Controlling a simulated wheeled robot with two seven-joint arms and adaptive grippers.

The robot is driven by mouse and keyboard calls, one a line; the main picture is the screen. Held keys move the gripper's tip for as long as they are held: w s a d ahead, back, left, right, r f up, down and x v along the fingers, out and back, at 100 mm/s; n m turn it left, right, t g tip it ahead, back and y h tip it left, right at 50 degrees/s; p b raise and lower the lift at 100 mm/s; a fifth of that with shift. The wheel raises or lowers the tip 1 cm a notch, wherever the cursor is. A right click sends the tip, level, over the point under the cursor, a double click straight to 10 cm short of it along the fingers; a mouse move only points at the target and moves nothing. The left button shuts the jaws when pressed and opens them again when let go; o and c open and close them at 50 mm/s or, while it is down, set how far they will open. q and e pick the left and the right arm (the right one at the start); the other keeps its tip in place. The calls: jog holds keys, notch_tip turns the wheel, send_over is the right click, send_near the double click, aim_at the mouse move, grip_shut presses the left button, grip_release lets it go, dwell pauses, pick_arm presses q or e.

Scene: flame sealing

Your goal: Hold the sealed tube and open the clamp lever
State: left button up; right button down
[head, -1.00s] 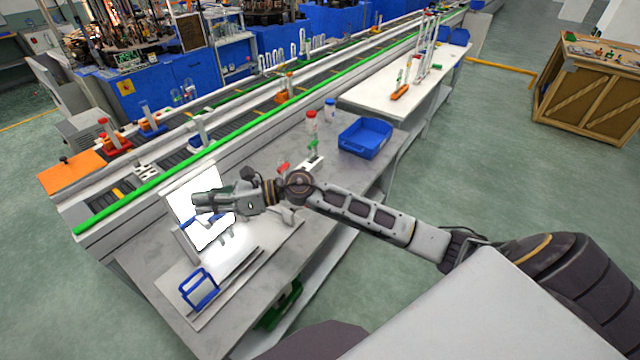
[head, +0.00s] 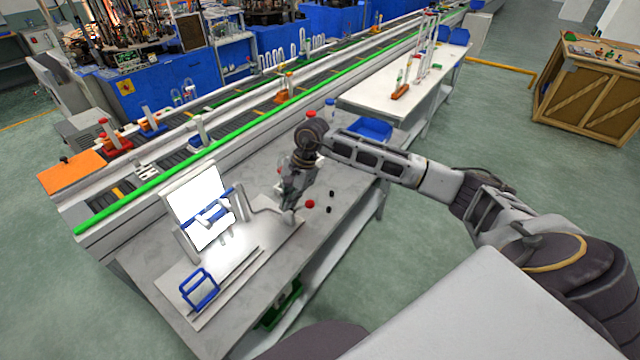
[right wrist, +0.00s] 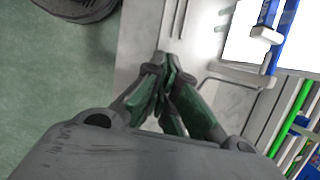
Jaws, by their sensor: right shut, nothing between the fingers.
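My right gripper (head: 289,212) points down at the right end of the grey base plate on the bench. Its fingers are shut and empty, as the right wrist view also shows (right wrist: 166,68). A blue clamp-like fixture (head: 209,213) stands in front of a bright white panel (head: 190,190), left of the gripper. Its blue bar also shows in the right wrist view (right wrist: 281,45). A small red knob (head: 310,204) lies just right of the gripper; I cannot tell whether it belongs to a clamp lever. I cannot make out a sealed tube. My left gripper is out of view.
A blue wire-like frame (head: 199,289) stands at the plate's front left. Small black knobs (head: 331,193) sit on the bench's right side. A blue bin (head: 372,130) is behind my right arm. A conveyor with a green rail (head: 150,186) runs along the back.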

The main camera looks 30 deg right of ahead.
jog(key=d+r+h, duration=0.1)
jog(key=d+h, duration=0.3)
jog(key=d, duration=0.6)
jog(key=shift+d+r+n+g, duration=0.3)
jog(key=shift+r, duration=0.05)
jog(key=shift+f, duration=0.1)
notch_tip(320, 180, down, 10)
jog(key=b, duration=0.6)
jog(key=shift+f, duration=0.2)
dwell(0.5)
